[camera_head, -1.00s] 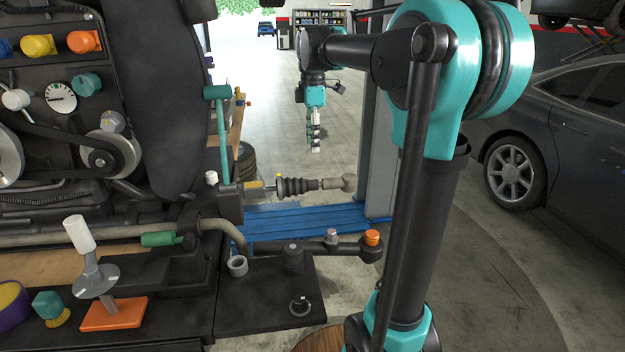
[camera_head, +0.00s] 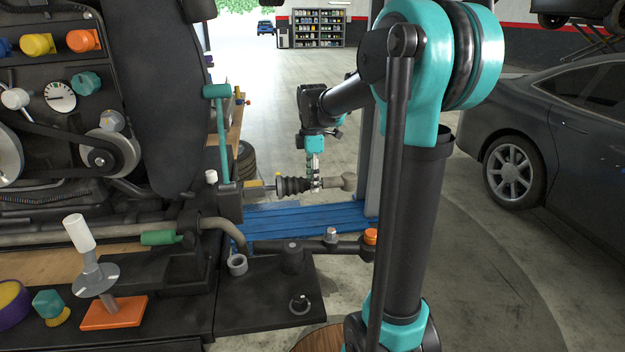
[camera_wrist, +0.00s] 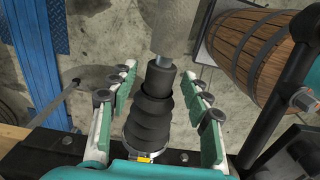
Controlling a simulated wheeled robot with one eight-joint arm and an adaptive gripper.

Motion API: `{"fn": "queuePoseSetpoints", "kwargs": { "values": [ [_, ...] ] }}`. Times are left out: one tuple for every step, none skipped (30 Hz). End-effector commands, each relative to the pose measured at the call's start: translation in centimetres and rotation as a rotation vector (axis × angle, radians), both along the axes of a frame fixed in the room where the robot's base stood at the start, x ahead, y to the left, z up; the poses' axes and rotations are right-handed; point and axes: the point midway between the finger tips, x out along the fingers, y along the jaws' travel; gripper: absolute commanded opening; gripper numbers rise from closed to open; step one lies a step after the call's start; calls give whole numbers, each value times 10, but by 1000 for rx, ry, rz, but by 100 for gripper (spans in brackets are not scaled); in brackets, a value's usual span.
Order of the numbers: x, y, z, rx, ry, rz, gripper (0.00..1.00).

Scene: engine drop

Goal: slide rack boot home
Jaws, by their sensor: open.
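The rack boot (camera_head: 293,186) is a black ribbed rubber bellows on the steering rack rod, left of a beige rod end (camera_head: 343,183). In the wrist view the boot (camera_wrist: 155,112) lies between the two fingers, its narrow end towards the beige rod (camera_wrist: 172,32) at the top. My gripper (camera_head: 316,184) has come down at the boot's right, narrow end. In the wrist view my gripper (camera_wrist: 160,82) is open, with a finger on each side of the boot and gaps between. A yellow part (camera_wrist: 143,158) shows at the boot's wide end.
A teal upright lever (camera_head: 222,130) stands left of the boot. A black arm with an orange cap (camera_head: 370,236) lies in front, below the rod. A blue ramp (camera_head: 300,218) is beneath. A wooden barrel (camera_wrist: 255,50) stands at upper right in the wrist view.

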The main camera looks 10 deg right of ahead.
Motion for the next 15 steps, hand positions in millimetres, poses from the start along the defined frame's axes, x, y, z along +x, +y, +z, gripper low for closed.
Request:
{"fn": "queuePoseSetpoints", "kwargs": {
  "values": [
    [0,0,0,0,0,0,49],
    [0,0,0,0,0,0,49],
    [0,0,0,0,0,0,49],
    [0,0,0,0,0,0,47],
    [0,0,0,0,0,0,44],
    [0,0,0,0,0,0,39],
    [0,0,0,0,0,0,35],
    [0,0,0,0,0,0,31],
    [0,0,0,0,0,0,26],
    [0,0,0,0,0,0,23],
    [0,0,0,0,0,0,19],
    [0,0,0,0,0,0,14],
    [0,0,0,0,0,0,10],
    [0,0,0,0,0,0,6],
    [0,0,0,0,0,0,1]
  ]
}}
